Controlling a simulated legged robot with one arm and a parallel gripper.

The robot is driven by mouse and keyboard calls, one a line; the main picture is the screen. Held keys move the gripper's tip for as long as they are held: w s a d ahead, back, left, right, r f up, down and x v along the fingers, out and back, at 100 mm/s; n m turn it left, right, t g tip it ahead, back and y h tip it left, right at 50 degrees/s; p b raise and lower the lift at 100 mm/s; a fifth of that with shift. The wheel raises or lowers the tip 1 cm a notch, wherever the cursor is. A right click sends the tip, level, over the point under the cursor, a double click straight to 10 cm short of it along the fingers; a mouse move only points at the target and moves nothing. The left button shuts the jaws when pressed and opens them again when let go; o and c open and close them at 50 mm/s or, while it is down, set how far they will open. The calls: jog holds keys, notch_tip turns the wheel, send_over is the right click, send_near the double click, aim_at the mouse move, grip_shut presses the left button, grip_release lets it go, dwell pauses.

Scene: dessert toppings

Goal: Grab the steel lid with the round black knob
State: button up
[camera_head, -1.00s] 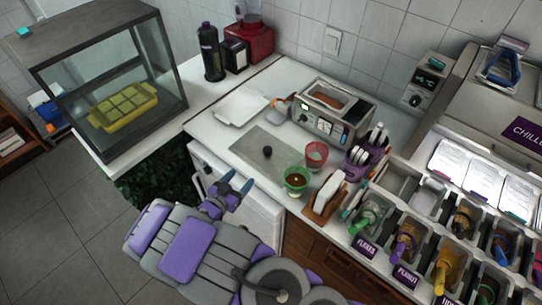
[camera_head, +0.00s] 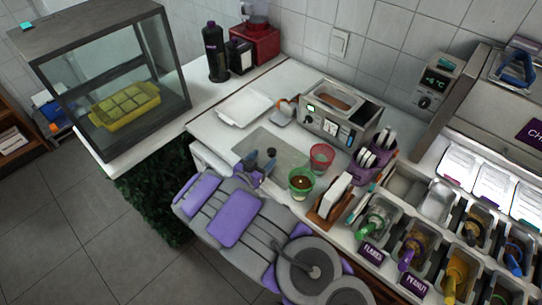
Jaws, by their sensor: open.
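The flat grey steel lid (camera_head: 287,148) lies on the white counter, with its round dark knob (camera_head: 271,152) standing up from the middle. My gripper (camera_head: 261,160) is open and reaches over the front part of the lid, with its fingers at or just in front of the knob. I cannot tell whether the fingers touch the knob or are on both sides of it. My arm and gripper hide the lid's front edge.
A green cup (camera_head: 301,184) and a red cup (camera_head: 321,158) stand right of the lid. A white tray (camera_head: 245,109) lies behind it, and a steel appliance (camera_head: 338,112) stands behind right. Topping bins (camera_head: 415,240) line the right. A glass case (camera_head: 110,90) stands left.

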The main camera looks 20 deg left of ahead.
aim_at(269, 153)
jog(key=b+x, duration=0.1)
jog(key=x, duration=0.3)
jog(key=shift+w+d+b, duration=0.25)
jog(key=shift+w+b, duration=0.1)
jog(key=shift+w, duration=0.05)
grip_shut()
